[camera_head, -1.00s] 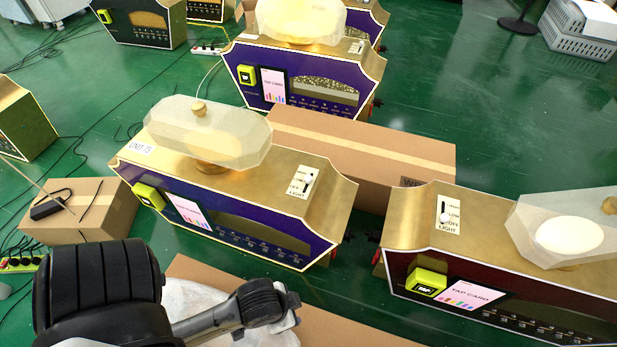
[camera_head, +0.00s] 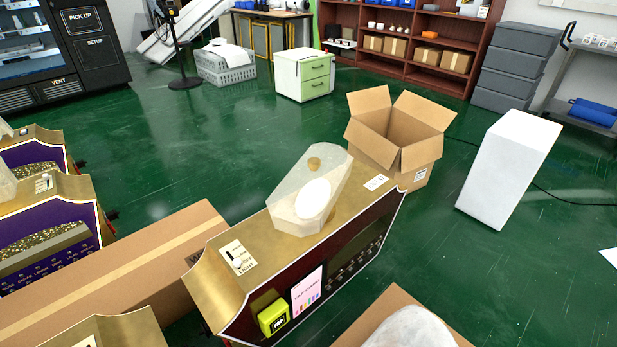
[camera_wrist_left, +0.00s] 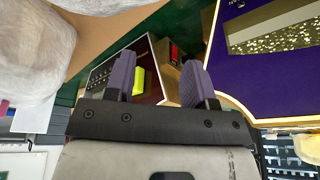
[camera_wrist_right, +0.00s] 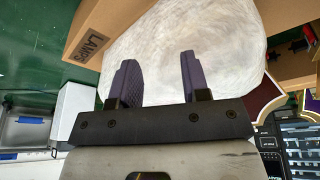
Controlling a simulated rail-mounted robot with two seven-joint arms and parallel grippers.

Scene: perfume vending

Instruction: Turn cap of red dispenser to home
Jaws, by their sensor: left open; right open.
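The red dispenser is a dark-red-fronted, gold-topped box (camera_head: 330,262) in the middle of the head view. Its cap (camera_head: 285,207) is a translucent faceted block with a small gold knob (camera_head: 314,163) and a white oval, lying across the gold top. In the left wrist view a dark red panel with a yellow reader (camera_wrist_left: 137,81) shows beyond the fingers. My left gripper (camera_wrist_left: 159,75) is open and empty. My right gripper (camera_wrist_right: 157,65) is open and empty, before a large whitish rounded thing (camera_wrist_right: 225,45). Neither gripper shows in the head view.
An open carton (camera_head: 410,160) and a white block (camera_head: 510,165) stand behind and right.

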